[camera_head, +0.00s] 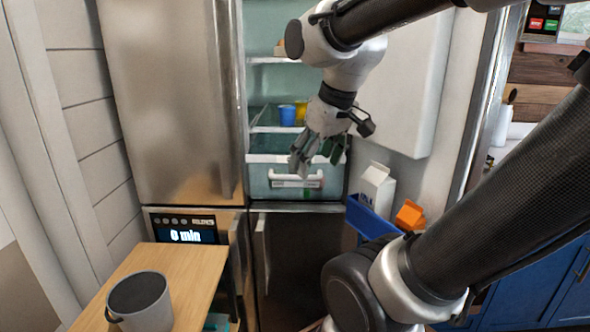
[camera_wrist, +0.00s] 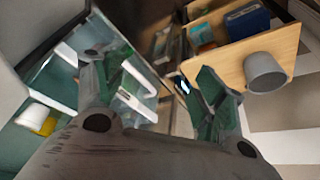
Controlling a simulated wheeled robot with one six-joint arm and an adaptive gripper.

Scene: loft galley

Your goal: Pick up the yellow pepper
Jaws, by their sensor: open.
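I cannot make out a yellow pepper for certain in either view. My gripper (camera_head: 316,162) is open and empty in front of the open fridge, just above the clear drawer (camera_head: 262,182) with its white handle (camera_head: 296,178). In the wrist view my gripper (camera_wrist: 150,72) has its two fingers spread, with the drawer's white handle (camera_wrist: 138,106) below and between them. A green patch shows low on the drawer front, but what it is cannot be told. A small yellow cup-like thing (camera_head: 301,110) stands on the shelf above; a yellow and white thing (camera_wrist: 43,124) shows at left in the wrist view.
A blue cup (camera_head: 287,115) stands beside the yellow one. A wooden counter with a grey pot (camera_head: 141,303) is at lower left.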

